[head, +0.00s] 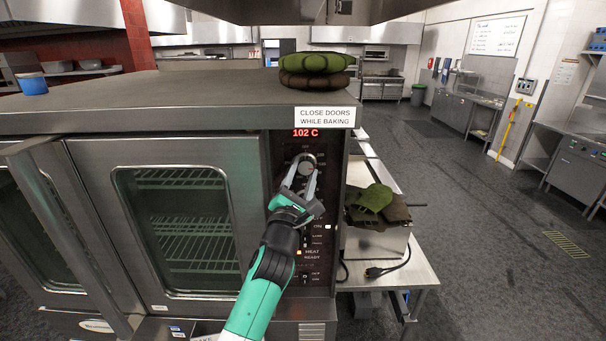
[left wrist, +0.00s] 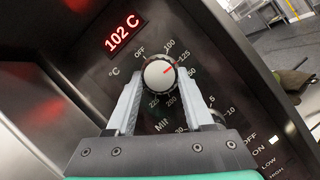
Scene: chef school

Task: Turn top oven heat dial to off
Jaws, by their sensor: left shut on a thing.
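The top oven heat dial (head: 306,161) is a round silver knob on the dark control panel, below a red display (head: 305,133) reading 102 C. In the left wrist view the dial (left wrist: 159,76) has a red pointer aimed up and right, near the 100 to 125 marks. The OFF mark (left wrist: 140,51) is to the upper left of it. My left gripper (head: 304,174) is shut on the dial, one finger on each side, as the left wrist view (left wrist: 160,83) also shows. My right gripper is not in view.
A lower timer dial (left wrist: 217,117) is partly hidden by my gripper. Switches (head: 327,226) sit lower on the panel. The glass oven door (head: 180,230) is closed on the left.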

